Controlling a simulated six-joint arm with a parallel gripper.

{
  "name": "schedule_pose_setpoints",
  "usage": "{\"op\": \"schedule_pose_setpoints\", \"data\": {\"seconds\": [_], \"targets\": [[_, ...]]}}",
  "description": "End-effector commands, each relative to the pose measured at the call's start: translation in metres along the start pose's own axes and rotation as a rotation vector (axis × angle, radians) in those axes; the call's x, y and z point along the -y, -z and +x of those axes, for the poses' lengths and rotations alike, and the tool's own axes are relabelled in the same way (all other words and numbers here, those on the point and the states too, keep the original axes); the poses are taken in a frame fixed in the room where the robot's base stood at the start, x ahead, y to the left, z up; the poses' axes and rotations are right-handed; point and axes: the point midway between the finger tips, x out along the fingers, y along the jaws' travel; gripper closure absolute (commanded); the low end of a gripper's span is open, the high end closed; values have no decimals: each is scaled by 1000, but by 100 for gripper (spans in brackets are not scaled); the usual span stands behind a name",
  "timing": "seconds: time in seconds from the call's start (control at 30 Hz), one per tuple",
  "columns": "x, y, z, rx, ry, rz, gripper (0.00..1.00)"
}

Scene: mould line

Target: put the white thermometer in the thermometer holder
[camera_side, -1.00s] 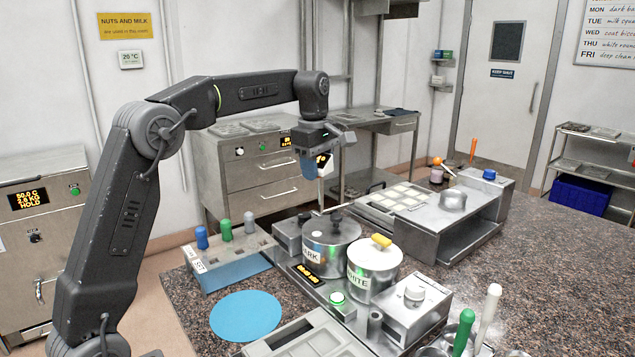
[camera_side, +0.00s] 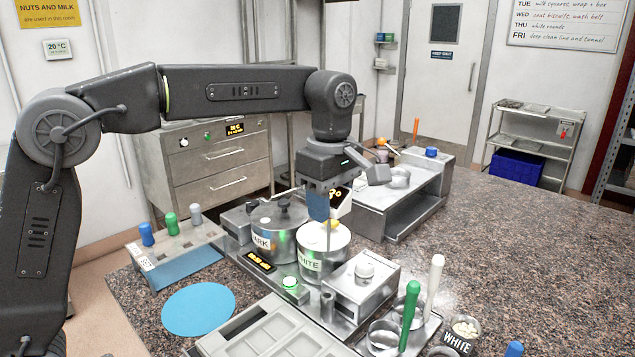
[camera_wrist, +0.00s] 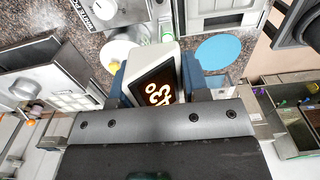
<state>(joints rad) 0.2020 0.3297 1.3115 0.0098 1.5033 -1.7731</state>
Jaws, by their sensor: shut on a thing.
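My gripper (camera_side: 318,208) points down and is shut on the white thermometer (camera_side: 341,203), a white body with a dark, lit display. The thermometer also shows between the blue fingers in the wrist view (camera_wrist: 158,72). In the side view it appears above the lid of the white-labelled pot (camera_side: 322,262), whose yellow knob is partly hidden. The thermometer's lower end is hard to make out against the pot. A small upright metal tube (camera_side: 328,306) stands on the station in front of the pots. I cannot tell for certain whether this is the thermometer holder.
The dark-labelled pot (camera_side: 280,225) stands left of the white one. A blue rack (camera_side: 178,262) with coloured handles, a blue disc (camera_side: 198,309) and a mould tray (camera_side: 275,338) are nearby. Green (camera_side: 410,310) and white (camera_side: 432,285) upright handles stand at front right. The right counter is clear.

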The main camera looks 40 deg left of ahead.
Motion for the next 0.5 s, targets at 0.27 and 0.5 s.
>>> {"op": "schedule_pose_setpoints", "data": {"seconds": [0.27,0.5], "targets": [[0,0,48,0,3,0,86],[-1,0,62,1,-1,0,86]]}}
